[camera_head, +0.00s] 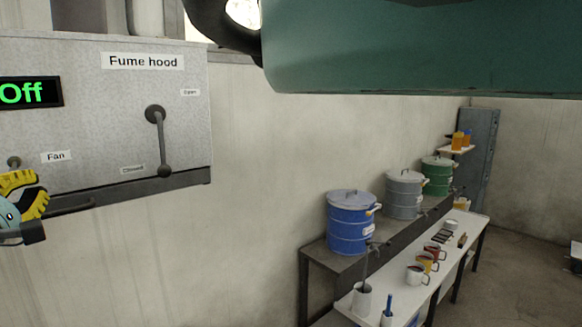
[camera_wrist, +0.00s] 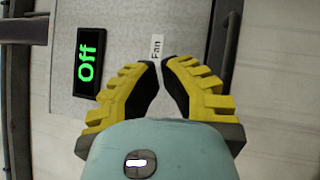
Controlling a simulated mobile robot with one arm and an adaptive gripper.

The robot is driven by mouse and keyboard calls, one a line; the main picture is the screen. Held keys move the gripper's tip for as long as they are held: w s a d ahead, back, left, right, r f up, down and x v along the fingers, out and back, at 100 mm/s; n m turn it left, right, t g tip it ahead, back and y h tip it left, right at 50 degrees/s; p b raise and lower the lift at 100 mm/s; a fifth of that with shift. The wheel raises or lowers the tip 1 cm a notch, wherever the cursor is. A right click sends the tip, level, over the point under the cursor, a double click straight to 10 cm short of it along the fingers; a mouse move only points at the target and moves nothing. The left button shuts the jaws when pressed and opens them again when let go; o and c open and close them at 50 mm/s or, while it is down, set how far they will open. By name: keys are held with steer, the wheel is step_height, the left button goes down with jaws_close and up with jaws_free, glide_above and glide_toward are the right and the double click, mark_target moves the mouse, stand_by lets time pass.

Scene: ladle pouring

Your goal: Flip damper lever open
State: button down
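The damper lever (camera_head: 160,142) is on the front of the grey fume hood box (camera_head: 90,110). Its grey arm hangs down from a round pivot, with the knobbed end low, beside the "Closed" label (camera_head: 132,169). The "Open" label (camera_head: 190,92) is up and right of the pivot. My gripper (camera_head: 42,185) is at the lower left, near the "Fan" label (camera_head: 55,156), well left of the lever and apart from it. In the wrist view, my gripper's yellow fingers (camera_wrist: 161,66) converge with a narrow gap at the tips, and I see nothing held. The lever is not recognisable there.
A green "Off" display (camera_head: 30,92) and a fan knob (camera_head: 13,162) are on the box. A dark ledge (camera_head: 150,190) runs along its bottom. Blue (camera_head: 350,222), grey (camera_head: 404,196) and green (camera_head: 437,178) drums stand on a bench at right, with mugs on a white shelf (camera_head: 345,305).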

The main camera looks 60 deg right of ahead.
steer(key=a+n+t+y, duration=0.1)
steer(key=a+t, duration=0.1)
steer(key=a, duration=0.6)
steer(key=shift+s+a+f+y, duration=0.15)
steer(key=shift+a+f+y, duration=0.1)
steer(key=shift+a+y, duration=0.15)
steer(key=shift+d, duration=0.15)
